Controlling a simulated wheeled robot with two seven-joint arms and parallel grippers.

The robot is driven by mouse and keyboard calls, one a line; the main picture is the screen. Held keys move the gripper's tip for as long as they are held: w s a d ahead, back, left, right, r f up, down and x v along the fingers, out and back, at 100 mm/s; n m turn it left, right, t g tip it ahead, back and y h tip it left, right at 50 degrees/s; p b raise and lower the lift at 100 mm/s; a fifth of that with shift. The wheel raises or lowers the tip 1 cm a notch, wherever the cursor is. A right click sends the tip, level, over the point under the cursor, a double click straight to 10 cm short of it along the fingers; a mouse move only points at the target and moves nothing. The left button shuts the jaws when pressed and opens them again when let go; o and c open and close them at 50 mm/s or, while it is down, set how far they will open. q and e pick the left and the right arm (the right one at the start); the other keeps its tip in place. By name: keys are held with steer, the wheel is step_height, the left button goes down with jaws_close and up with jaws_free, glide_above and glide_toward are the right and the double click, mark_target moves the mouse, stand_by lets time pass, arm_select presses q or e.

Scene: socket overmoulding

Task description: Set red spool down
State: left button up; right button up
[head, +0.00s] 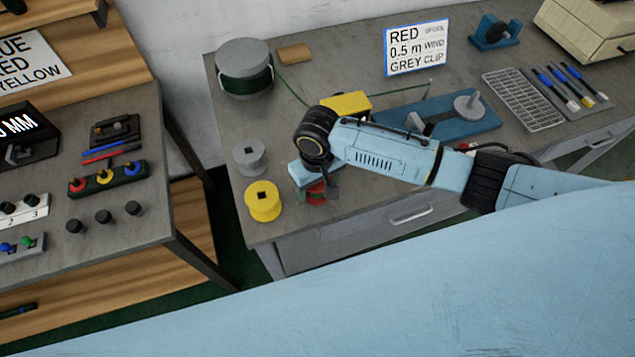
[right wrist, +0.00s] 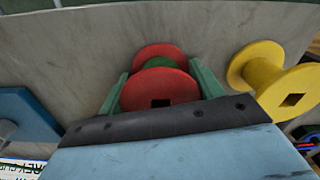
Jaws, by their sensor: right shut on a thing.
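The red spool (right wrist: 160,88) is between the green fingers of my right gripper (right wrist: 163,80) in the right wrist view, with a green band around its core. In the head view my right gripper (head: 317,190) is over the front left part of the grey bench, and the red spool (head: 316,197) is mostly hidden under it. I cannot tell whether the spool touches the bench top. The yellow spool (head: 263,201) stands just to the left of it, and also shows at the right of the right wrist view (right wrist: 272,80). My left gripper is not in view.
A grey spool (head: 249,157) stands behind the yellow one. A large green wire reel (head: 244,69) is at the back left, and a blue winding fixture (head: 470,122) is to the right. A sign (head: 417,47) reads RED, 0.5 m, GREY CLIP. The bench's front edge is close to the gripper.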

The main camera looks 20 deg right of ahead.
steer(key=o, duration=1.1)
steer(key=shift+c, duration=0.2)
step_height(320, 180, up, 12)
steer(key=p, duration=0.2)
